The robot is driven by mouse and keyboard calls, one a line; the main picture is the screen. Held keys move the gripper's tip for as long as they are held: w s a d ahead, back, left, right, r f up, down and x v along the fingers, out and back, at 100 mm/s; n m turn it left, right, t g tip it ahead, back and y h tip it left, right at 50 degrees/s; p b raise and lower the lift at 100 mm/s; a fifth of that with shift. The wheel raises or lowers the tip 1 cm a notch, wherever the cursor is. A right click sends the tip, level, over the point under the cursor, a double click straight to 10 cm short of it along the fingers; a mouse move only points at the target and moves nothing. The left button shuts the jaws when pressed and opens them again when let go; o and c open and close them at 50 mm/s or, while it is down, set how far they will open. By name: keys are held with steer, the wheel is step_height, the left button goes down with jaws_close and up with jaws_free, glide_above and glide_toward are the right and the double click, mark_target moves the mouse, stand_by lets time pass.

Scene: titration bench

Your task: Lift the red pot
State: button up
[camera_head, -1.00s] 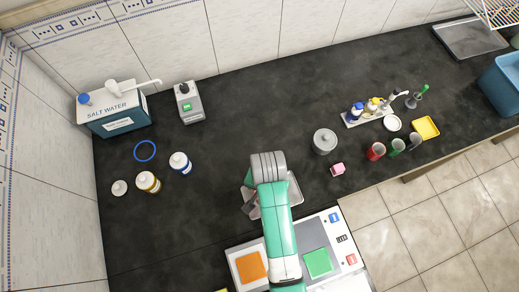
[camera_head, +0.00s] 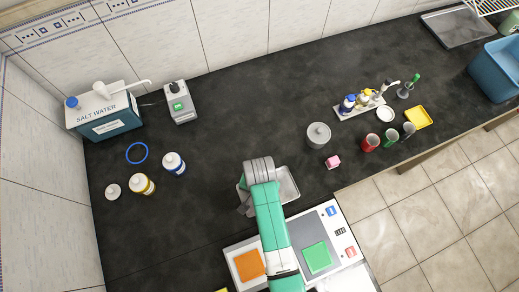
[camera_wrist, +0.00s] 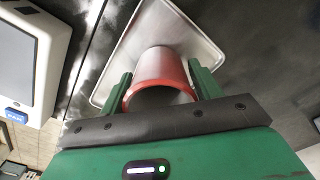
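The red pot (camera_wrist: 160,72) is an open orange-red cylinder in the wrist view, its dark mouth facing the camera. It is over the metal tray (camera_wrist: 120,70); I cannot tell whether it rests there or is raised. My gripper (camera_wrist: 163,82) has one green finger on each side of the pot, very close to its wall. Whether the fingers press on it is unclear. In the head view my arm covers the pot, and my gripper (camera_head: 246,200) is partly hidden beside the tray (camera_head: 290,184).
A grey lidded pot (camera_head: 318,136), a pink block (camera_head: 333,162) and a red cup (camera_head: 370,142) stand to the right. Bottles (camera_head: 174,163) stand to the left.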

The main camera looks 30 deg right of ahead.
steer(key=c, duration=0.7)
step_height(320, 180, up, 10)
steer(key=shift+r+p, duration=0.1)
steer(key=shift+p, duration=0.65)
step_height(320, 180, up, 3)
steer(key=p, duration=0.4)
